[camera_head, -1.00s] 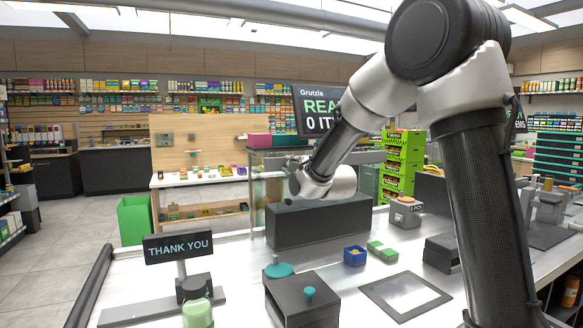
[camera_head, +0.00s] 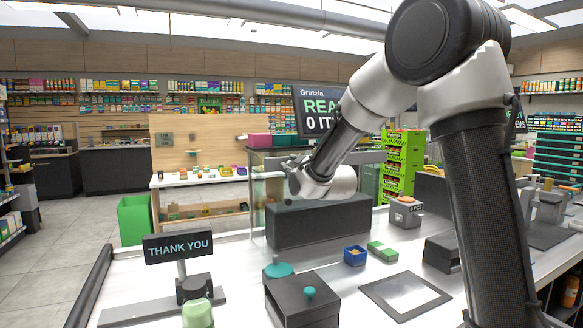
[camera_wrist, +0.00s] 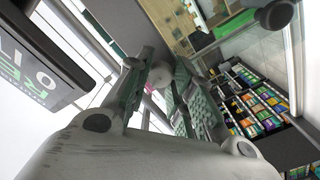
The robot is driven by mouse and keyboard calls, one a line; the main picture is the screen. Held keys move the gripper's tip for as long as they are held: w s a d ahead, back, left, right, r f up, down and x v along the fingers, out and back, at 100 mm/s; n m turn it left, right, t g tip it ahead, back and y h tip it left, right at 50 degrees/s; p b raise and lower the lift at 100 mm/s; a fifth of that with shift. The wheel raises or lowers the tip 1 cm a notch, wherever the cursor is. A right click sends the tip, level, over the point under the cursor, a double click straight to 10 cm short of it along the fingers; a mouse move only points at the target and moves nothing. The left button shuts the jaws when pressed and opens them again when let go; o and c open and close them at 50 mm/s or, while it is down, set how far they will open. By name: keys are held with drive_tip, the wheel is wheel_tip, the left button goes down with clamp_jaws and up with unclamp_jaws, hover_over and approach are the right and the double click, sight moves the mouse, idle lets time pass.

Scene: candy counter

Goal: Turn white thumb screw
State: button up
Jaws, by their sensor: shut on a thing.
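In the wrist view my gripper (camera_wrist: 164,62) has its two green-padded fingers closed in on a small pale grey-white piece (camera_wrist: 161,75), which I take to be the white thumb screw. The fingers hide most of it, so its shape and turn angle cannot be read. In the head view my gripper (camera_head: 290,165) is small and partly hidden behind my wrist, at the glass case (camera_head: 258,205) behind the counter's dark block. The thumb screw cannot be made out there.
A dark block (camera_head: 318,222) stands below my wrist. A THANK YOU sign (camera_head: 178,247) and a blue box (camera_head: 355,256) stand on the counter.

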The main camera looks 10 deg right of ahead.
drive_tip(key=shift+f, duration=0.1)
drive_tip(key=m, duration=0.3)
drive_tip(key=shift+m, duration=0.4)
drive_tip(key=m, duration=0.3)
drive_tip(key=o, duration=0.5)
drive_tip(key=shift+o, duration=0.2)
